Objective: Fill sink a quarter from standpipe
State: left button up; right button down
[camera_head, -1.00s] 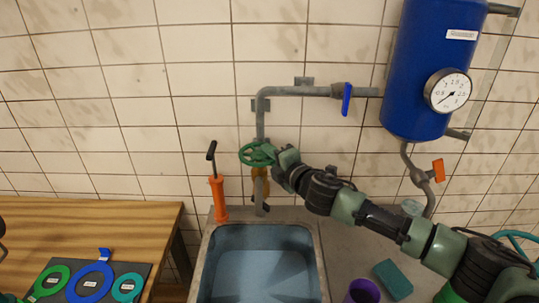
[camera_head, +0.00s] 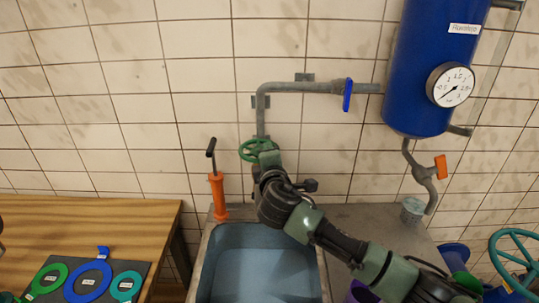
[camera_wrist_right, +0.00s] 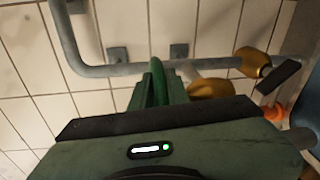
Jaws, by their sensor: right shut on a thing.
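The grey standpipe (camera_head: 262,118) runs down the tiled wall behind the sink (camera_head: 205,262). Its green handwheel (camera_head: 251,149) is partly behind my right gripper (camera_head: 264,157). In the right wrist view the right gripper (camera_wrist_right: 158,80) is shut on the rim of the green handwheel (camera_wrist_right: 158,90). The sink's inside looks even blue-grey; I cannot tell the water level. The pipe's lower end and outlet are hidden behind my right arm in the head view. My left gripper is not in view.
An orange hand pump (camera_head: 218,194) stands at the sink's back left corner. A blue tank (camera_head: 428,70) with a gauge (camera_head: 450,85) hangs at right. A blue lever (camera_head: 347,95) sits on the upper pipe. Coloured rings (camera_head: 89,282) lie on the wooden table (camera_head: 100,225).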

jog(key=shift+s+a+f+m+h, duration=0.1)
jog(key=shift+s+f+m+h, duration=0.1)
jog(key=shift+f+m+h, duration=0.5)
jog(key=shift+r+h, duration=0.2)
jog(key=shift+h, duration=0.1)
jog(key=c, duration=1.5)
grip_release()
jog(key=shift+c, duration=0.2)
jog(key=shift+o, duration=0.5)
jog(key=shift+r, duration=0.25)
jog(key=shift+b, duration=0.3)
jog(key=s+r+b, duration=0.1)
jog(key=s+b, duration=0.1)
jog(key=s, duration=0.5)
jog(key=shift+s, duration=0.4)
jog(key=shift+f, duration=0.1)
